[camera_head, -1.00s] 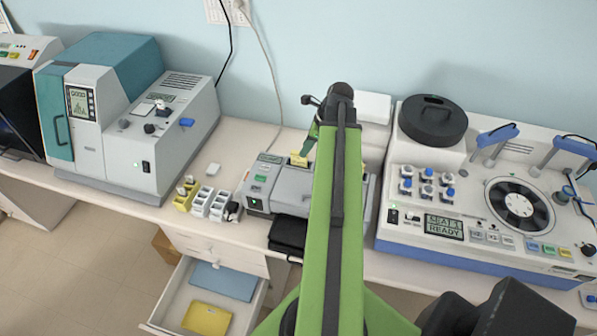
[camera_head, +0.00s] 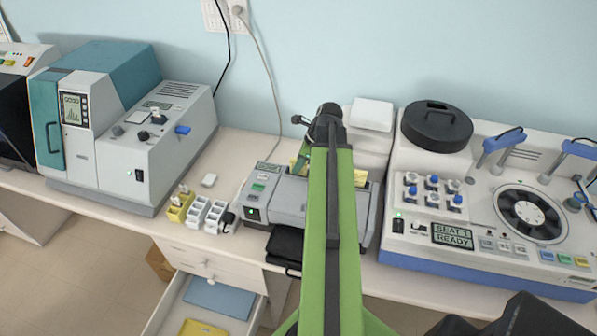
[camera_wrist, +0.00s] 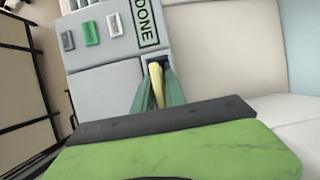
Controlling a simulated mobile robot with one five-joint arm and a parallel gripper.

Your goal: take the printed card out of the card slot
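The yellow card (camera_wrist: 156,80) stands in the dark card slot of the grey printer, beside the DONE screen (camera_wrist: 147,22) in the wrist view. My gripper (camera_wrist: 159,88) has one green finger on each side of the card. The gap is narrow, and I cannot tell whether both fingers press on it. In the head view, the printer (camera_head: 253,195) stands mid-bench, and a yellow edge (camera_head: 298,163) shows by my gripper (camera_head: 305,160). My arm hides much of the slot area.
Small white and yellow racks (camera_head: 198,212) stand left of the printer. A large staining machine (camera_head: 400,262) stands close on the right, and a teal and grey instrument (camera_head: 130,150) on the left. A black pouch (camera_head: 286,245) lies in front. An open drawer (camera_head: 178,300) juts out below.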

